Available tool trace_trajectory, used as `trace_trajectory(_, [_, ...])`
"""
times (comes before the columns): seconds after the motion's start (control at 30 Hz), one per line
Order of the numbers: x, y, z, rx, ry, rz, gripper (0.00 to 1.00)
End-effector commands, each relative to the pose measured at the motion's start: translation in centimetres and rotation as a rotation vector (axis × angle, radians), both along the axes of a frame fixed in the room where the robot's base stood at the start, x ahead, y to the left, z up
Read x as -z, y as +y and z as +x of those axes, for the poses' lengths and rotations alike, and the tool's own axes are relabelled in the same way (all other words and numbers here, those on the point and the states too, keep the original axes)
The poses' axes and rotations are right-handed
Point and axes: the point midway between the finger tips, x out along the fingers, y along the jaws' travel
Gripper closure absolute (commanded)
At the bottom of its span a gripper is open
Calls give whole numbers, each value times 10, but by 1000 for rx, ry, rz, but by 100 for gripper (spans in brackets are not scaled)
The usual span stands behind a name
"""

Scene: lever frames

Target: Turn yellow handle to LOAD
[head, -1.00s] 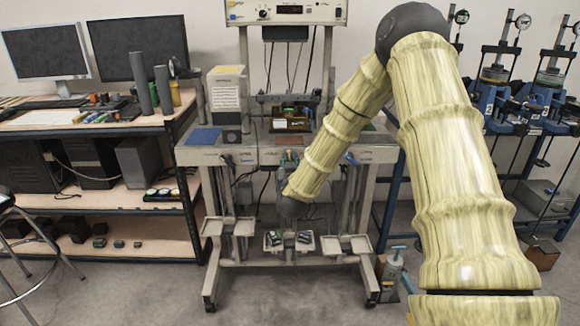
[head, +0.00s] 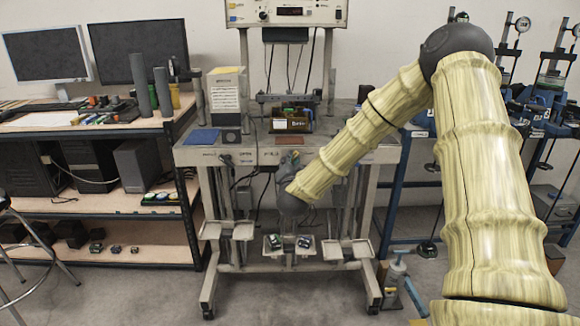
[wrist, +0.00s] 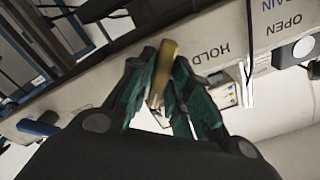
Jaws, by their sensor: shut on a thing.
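The yellow handle (wrist: 167,62) shows in the wrist view between the teal fingers of my gripper (wrist: 162,77), which is shut on it. It stands against the pale front rail of the test bench (wrist: 232,42), beside the printed word HOLD, which appears upside down. OPEN and part of another word show further right. The LOAD label is not readable.
A black handle (wrist: 302,48) is on the rail at right in the wrist view, and a blue handle (wrist: 38,127) is at left. Small trays (head: 347,250) sit low on the bench.

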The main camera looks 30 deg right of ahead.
Motion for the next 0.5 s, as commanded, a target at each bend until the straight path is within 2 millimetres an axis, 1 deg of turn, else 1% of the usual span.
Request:
trace_trajectory(0.2, [-3, -2, 1, 3, -35, 44, 100])
trace_trajectory(0.5, [-3, -2, 1, 4, -42, 57, 100])
